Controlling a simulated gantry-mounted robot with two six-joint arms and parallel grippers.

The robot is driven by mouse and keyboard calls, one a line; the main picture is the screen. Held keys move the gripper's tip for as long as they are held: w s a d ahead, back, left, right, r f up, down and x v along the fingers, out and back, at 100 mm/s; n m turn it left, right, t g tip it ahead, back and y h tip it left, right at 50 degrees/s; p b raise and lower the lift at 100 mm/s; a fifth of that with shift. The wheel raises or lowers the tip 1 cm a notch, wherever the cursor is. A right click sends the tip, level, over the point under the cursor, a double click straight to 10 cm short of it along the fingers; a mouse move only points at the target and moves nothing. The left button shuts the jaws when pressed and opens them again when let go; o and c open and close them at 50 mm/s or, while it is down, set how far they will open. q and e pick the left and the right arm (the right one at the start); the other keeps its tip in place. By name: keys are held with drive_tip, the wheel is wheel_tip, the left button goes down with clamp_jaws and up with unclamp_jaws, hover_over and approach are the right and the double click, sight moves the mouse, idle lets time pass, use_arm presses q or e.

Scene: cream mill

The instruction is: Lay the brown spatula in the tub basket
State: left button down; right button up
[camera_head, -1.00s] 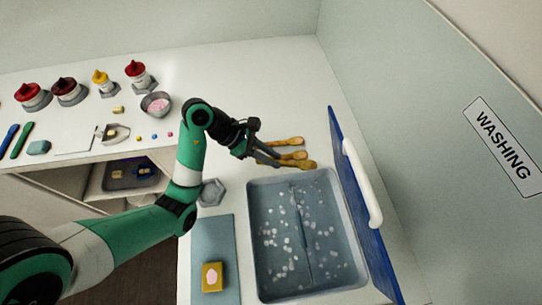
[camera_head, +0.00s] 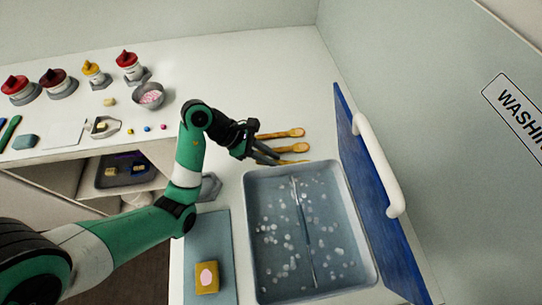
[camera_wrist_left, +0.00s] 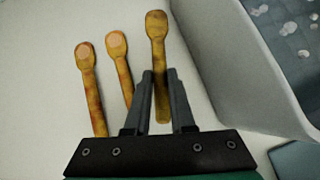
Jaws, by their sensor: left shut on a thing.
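Three brown wooden spatulas lie side by side on the white counter behind the tub. My left gripper (camera_head: 268,155) is shut on the brown spatula nearest the tub (camera_wrist_left: 156,40), its fingers on either side of the handle. That spatula's end also shows in the head view (camera_head: 296,162), just behind the tub's back rim. The other two spatulas (camera_wrist_left: 120,60) (camera_wrist_left: 87,80) lie free to the left in the wrist view. The grey-blue tub (camera_head: 247,215) holds water with pale bubbles and a thin upright divider (camera_head: 302,232). My right gripper is out of view.
A blue panel with a white handle (camera_head: 378,165) stands along the tub's right side. A yellow sponge (camera_head: 207,278) lies on a blue-grey mat left of the tub. A grey hexagonal piece (camera_head: 211,186) is under my arm. The counter behind the spatulas is clear.

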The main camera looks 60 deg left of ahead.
use_arm(q)
drive_tip(key=shift+f, duration=0.65)
drive_tip(key=c, duration=0.7)
unclamp_jaws()
drive_tip(key=p+v, duration=0.1)
drive_tip(key=v, duration=0.2)
drive_tip(key=shift+r, duration=0.25)
drive_tip(key=p+v, duration=0.8)
drive_tip(key=p, duration=0.2)
drive_tip(key=shift+s+a, duration=0.15)
drive_tip(key=shift+s, duration=0.05)
